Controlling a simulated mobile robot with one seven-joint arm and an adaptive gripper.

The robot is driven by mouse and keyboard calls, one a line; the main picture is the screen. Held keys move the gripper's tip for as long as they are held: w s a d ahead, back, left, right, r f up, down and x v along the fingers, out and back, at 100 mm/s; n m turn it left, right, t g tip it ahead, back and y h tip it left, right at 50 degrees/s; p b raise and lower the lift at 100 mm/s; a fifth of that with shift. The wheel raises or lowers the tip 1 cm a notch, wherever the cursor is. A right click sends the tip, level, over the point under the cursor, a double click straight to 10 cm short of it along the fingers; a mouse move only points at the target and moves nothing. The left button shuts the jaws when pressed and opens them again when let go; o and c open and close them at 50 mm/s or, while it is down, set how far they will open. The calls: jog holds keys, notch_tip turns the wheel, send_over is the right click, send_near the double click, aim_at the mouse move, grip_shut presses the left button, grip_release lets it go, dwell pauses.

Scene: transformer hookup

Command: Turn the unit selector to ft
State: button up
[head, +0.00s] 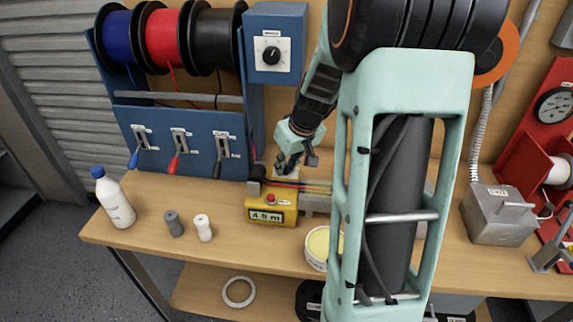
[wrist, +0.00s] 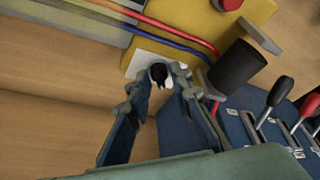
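The yellow length meter (head: 270,212) on the bench reads "4.9 m" and has a red button on top. A small black knob with a white mark (wrist: 158,74), apparently the unit selector, sits on a white plate (wrist: 142,63) behind the meter's yellow body (wrist: 205,25). My gripper (head: 294,161) points down at this plate in the head view. In the wrist view my gripper (wrist: 161,76) is open, with one fingertip on each side of the knob and small gaps visible. The knob's lettering cannot be read, and in the head view the gripper hides most of it.
Coloured wires (wrist: 170,32) run through the meter beside the gripper. A black cylinder (wrist: 237,66) stands close to the right finger. Levers (head: 178,145) and wire spools are behind left; a blue dial box (head: 275,25) is above. A bottle (head: 115,200) stands at the left.

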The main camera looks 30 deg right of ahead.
grip_shut()
jog(key=shift+m, duration=0.3)
jog(key=shift+a+r+m+h+p, duration=0.1)
jog(key=shift+m+h+p, duration=0.2)
jog(key=shift+m+p, duration=0.3)
jog(key=shift+a+r+m+h+p, duration=0.1)
jog(key=shift+m+h+p, duration=0.2)
jog(key=shift+m+p, duration=0.3)
jog(key=m+h+p, duration=0.1)
jog(key=m+p, duration=0.2)
jog(key=m, duration=0.1)
jog(key=shift+a+g, duration=0.1)
jog(key=shift+g, duration=0.2)
jog(key=m+h+p, duration=0.1)
jog(key=m+p, duration=0.1)
jog(key=m+g+h+p, duration=0.1)
jog(key=m, duration=0.2)
jog(key=shift+w+p, duration=0.2)
jog(key=shift+p, duration=0.2)
jog(key=shift+f+m+g+h+p, duration=0.15)
jog(key=shift+m+g+p, duration=0.3)
jog(key=shift+m, duration=0.55)
jog(key=shift+m+g+h+p, duration=0.15)
jog(key=shift+m+g+p, duration=0.25)
jog(key=shift+m, duration=0.6)
